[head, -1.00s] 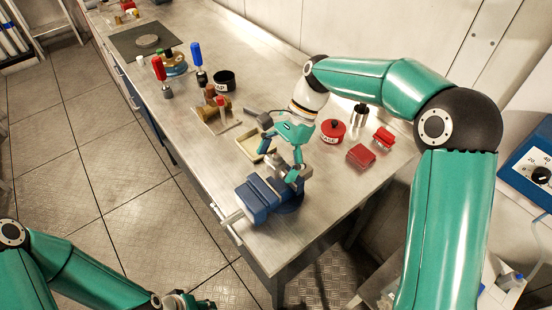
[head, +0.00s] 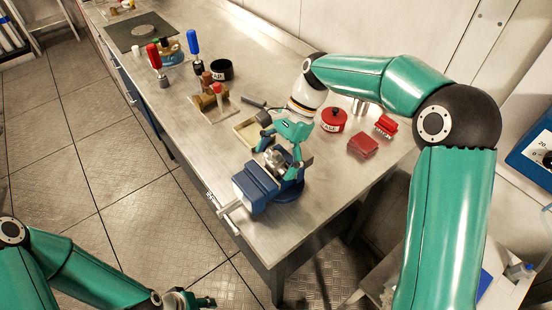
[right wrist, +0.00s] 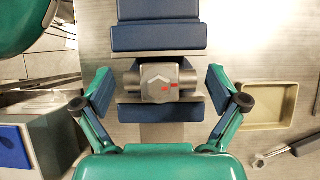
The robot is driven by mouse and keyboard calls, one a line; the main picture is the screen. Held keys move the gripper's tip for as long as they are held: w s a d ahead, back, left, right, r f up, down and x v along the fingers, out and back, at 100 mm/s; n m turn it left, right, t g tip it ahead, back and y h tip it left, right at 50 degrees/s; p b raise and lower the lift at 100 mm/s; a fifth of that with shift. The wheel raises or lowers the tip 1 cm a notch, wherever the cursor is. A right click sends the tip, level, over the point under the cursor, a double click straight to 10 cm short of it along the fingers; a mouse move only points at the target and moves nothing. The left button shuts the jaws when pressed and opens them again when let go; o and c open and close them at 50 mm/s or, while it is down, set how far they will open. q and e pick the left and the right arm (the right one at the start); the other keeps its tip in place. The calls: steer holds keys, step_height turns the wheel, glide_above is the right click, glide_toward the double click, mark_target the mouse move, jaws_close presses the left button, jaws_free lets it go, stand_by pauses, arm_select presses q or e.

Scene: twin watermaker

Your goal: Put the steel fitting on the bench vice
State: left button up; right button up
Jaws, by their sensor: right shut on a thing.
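The steel fitting (head: 275,158) is a grey metal piece with a hexagonal middle and a round stub at each side. In the right wrist view the fitting (right wrist: 160,82) lies over the gap between the blue jaws of the bench vice (right wrist: 160,38). The blue vice (head: 254,187) stands at the bench's front edge. My right gripper (head: 279,159) is shut on the fitting from both sides, at the vice. Whether the fitting rests on the jaws is hard to tell. My left gripper (head: 187,300) is low at the bottom edge, away from the bench, partly cut off.
A shallow beige tray (head: 246,131) lies just behind the vice. A red tin (head: 334,120) and red blocks (head: 363,146) stand to the right. A wooden stand (head: 213,104), a black cup (head: 221,70) and screwdrivers are farther left. Bare bench lies left of the vice.

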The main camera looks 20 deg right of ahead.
steer(key=shift+f, duration=0.25)
steer(key=o, duration=1.2)
steer(key=v, duration=1.1)
steer(key=shift+d+r, duration=0.3)
